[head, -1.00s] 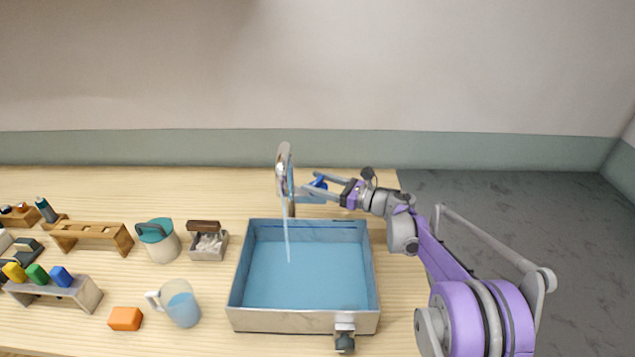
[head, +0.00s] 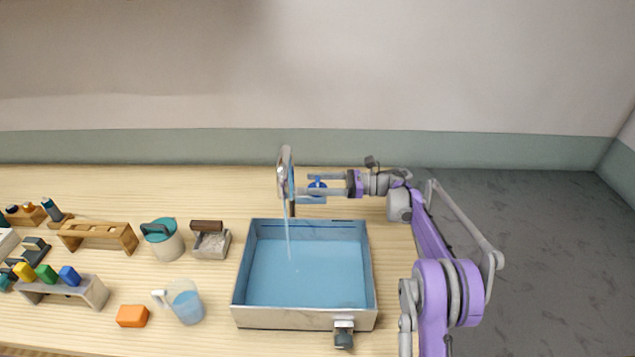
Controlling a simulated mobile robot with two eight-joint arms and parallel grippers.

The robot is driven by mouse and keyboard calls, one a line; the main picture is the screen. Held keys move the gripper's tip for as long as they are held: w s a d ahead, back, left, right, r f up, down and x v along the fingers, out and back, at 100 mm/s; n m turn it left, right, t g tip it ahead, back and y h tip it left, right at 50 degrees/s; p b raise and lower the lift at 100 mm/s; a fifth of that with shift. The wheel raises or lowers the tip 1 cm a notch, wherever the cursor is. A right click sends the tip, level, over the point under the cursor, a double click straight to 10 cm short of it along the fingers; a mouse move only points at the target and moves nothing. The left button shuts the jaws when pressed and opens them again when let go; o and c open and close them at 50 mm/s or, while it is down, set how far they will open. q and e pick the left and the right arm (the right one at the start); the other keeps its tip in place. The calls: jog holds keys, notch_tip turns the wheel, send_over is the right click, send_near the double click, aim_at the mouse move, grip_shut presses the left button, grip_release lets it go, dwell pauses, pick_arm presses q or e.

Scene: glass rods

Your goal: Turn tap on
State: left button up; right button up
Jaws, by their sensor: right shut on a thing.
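The silver tap (head: 285,170) stands upright behind the basin at the back of the table. A thin pale-blue stream of water (head: 288,235) falls from it into the basin. The blue tap handle (head: 317,188) sits just right of the tap. My right gripper (head: 312,184) reaches in from the right, its fingers on either side of the blue handle, shut on it. The basin (head: 240,280) is square, with blue inside and pale walls. My left gripper is not in view.
A jug with blue liquid (head: 187,304), an orange block (head: 132,316), a teal-lidded container (head: 164,243) and a small box (head: 211,244) stand left of the basin. Wooden racks (head: 98,234) are farther left. A drain valve (head: 344,336) juts from the basin's front.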

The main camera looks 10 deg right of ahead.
jog(key=o, duration=1.4)
jog(key=d, duration=0.3)
jog(key=s+d, duration=0.1)
jog(key=d, duration=0.3)
jog(key=s+d, duration=0.1)
jog(key=d, duration=0.2)
jog(key=shift+d+b, duration=0.35)
jog(key=shift+b, duration=0.05)
jog(key=shift+f, duration=0.1)
